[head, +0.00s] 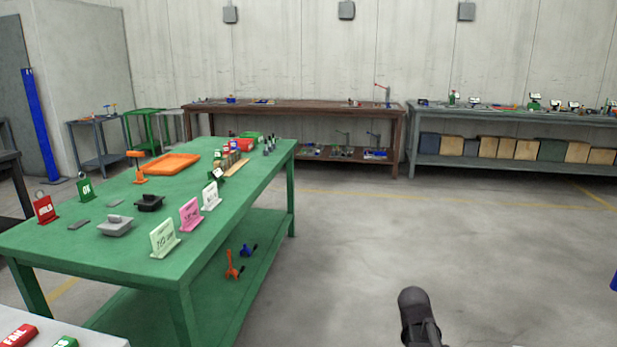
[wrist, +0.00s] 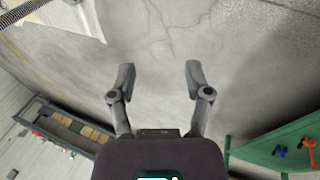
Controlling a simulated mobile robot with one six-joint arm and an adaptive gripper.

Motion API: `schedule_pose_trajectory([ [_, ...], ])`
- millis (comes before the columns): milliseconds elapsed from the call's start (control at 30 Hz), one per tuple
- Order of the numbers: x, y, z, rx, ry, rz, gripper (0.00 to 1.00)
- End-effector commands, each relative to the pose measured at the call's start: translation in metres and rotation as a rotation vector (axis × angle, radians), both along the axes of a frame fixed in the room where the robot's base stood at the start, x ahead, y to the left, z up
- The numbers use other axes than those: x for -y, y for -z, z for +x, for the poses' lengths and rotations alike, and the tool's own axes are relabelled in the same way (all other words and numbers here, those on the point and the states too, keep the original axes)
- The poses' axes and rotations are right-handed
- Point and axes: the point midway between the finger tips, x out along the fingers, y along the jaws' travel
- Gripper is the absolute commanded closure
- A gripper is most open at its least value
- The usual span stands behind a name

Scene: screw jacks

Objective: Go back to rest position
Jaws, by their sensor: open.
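In the wrist view my gripper (wrist: 157,80) is open and empty, with its two dark fingers apart over bare grey floor. In the head view a dark rounded part of my arm (head: 415,310) shows at the bottom, right of the middle, over the floor. The fingers cannot be made out there. Nothing is near or between the fingertips.
A green table (head: 150,260) at the left bears an orange tray (head: 170,164), signs and small parts. Orange and blue jacks (head: 233,265) are on its lower shelf. A brown bench (head: 300,113) and a grey bench (head: 520,115) line the back wall. The middle floor is clear.

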Motion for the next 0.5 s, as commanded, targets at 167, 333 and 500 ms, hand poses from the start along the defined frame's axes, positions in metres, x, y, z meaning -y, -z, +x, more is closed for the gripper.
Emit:
schedule_pose_trajectory([
  [167, -0.073, 0.008, -0.025, -0.025, -0.033, 0.157, 0.36],
  [333, -0.120, 0.012, -0.044, -0.053, -0.055, 0.266, 0.36],
  [500, -0.159, 0.013, -0.063, -0.084, -0.077, 0.356, 0.36],
])
